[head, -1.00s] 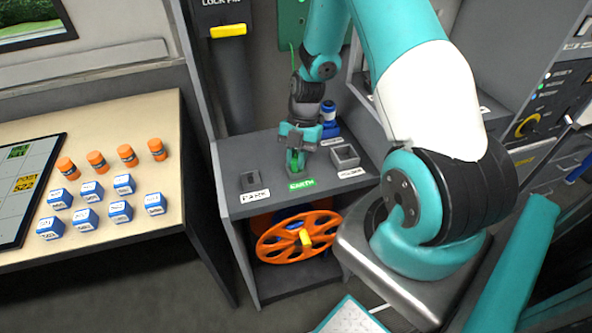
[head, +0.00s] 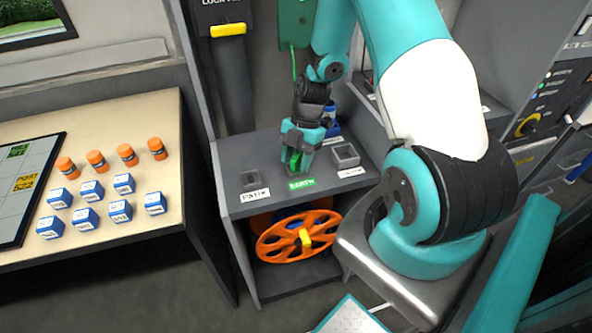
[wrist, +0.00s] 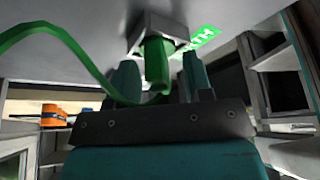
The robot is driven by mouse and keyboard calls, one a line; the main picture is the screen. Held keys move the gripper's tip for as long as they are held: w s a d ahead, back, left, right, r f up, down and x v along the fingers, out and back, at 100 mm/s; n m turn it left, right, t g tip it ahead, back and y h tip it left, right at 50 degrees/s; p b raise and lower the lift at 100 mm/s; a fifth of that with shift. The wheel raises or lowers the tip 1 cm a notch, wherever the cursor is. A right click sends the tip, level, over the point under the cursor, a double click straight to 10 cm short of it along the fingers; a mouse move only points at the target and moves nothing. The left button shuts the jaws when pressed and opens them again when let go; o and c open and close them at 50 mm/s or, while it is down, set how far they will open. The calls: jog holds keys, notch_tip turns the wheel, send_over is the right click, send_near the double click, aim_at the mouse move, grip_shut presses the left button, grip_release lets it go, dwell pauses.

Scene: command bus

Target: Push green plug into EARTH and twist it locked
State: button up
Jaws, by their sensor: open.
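The green plug (wrist: 157,62) stands with its end at the square grey EARTH socket (wrist: 160,32); it appears to be in the socket, but how deep and whether it is locked I cannot tell. A green cable (wrist: 62,30) loops from the plug. My gripper (wrist: 160,82) is open, with one finger on each side of the plug and gaps showing. In the head view my gripper (head: 300,150) is low over the shelf, partly hiding the plug (head: 294,160). The green EARTH label (head: 302,184) is in front of it.
An empty square holder (head: 345,154) stands to the right and the PARK socket (head: 250,180) to the left. A blue plug-like part (head: 331,118) is close behind my gripper. An orange reel (head: 298,238) sits below the shelf (head: 232,152).

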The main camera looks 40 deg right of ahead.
jog(key=shift+r, duration=0.1)
jog(key=v, duration=1.7)
jog(key=s+a+r+m, duration=0.2)
jog(key=a+r+m, duration=0.15)
jog(key=a, duration=0.55)
jog(key=s+a+r+m, duration=0.2)
jog(key=a+r+m, duration=0.15)
jog(key=a, duration=0.55)
jog(key=s+a+r+m, duration=0.2)
jog(key=s+a+m, duration=0.1)
jog(key=s+a, duration=0.2)
jog(key=s+a+r+m+t, duration=0.1)
jog(key=s+a+r+m, duration=0.1)
jog(key=s+a, duration=0.4)
jog(key=shift+s+a+m+b, duration=0.3)
jog(key=shift+s+a+m, duration=0.05)
jog(key=shift+s+m, duration=0.55)
jog(key=shift+d, duration=0.1)
